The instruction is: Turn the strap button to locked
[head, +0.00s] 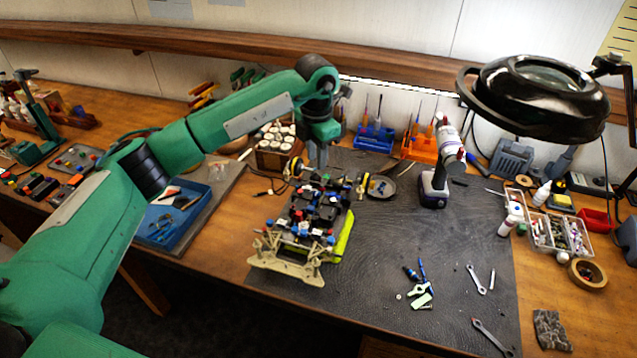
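The RC racecar chassis (312,212) sits on a beige stand (288,262) on the dark mat, with red, blue and black parts on top. The strap button is too small for me to make out among these parts. My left arm reaches in from the left, and its gripper (318,168) points down at the far end of the chassis. I cannot tell whether it touches the car or how far apart its fingers are. My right gripper is not in view.
A yellow-green part (344,238) lies against the car's right side. A cordless screwdriver (437,178) stands right of it, and a black magnifier lamp (540,95) overhangs the right side. A blue tray (172,215) lies left. The mat's middle is mostly clear.

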